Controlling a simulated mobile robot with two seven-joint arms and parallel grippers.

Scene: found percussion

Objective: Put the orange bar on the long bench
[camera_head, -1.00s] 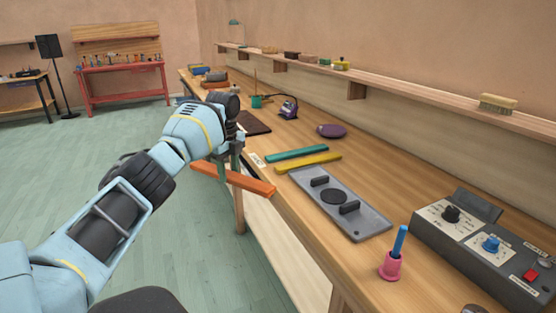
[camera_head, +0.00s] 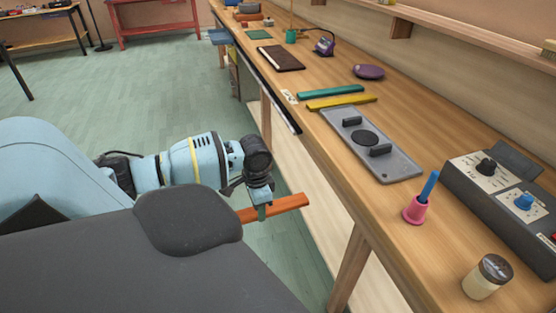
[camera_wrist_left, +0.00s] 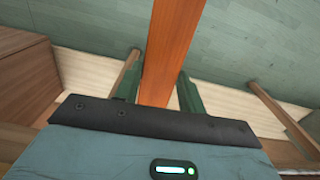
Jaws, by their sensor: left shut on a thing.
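The orange bar (camera_head: 282,207) is held by my left gripper (camera_head: 263,208) in front of the long bench (camera_head: 330,130), off its near edge and lower than its top. In the left wrist view the bar (camera_wrist_left: 170,50) runs lengthwise between the two green fingers of the left gripper (camera_wrist_left: 160,95). Part of the bar is hidden behind my own body in the head view. My right gripper is in neither view.
On the bench lie a teal bar (camera_head: 330,91), a yellow bar (camera_head: 342,101), a grey plate with black parts (camera_head: 398,165) and a pink holder with a blue stick (camera_head: 415,210). A jar (camera_head: 485,278) and a control box (camera_head: 480,190) stand nearer. Bare wood shows between them.

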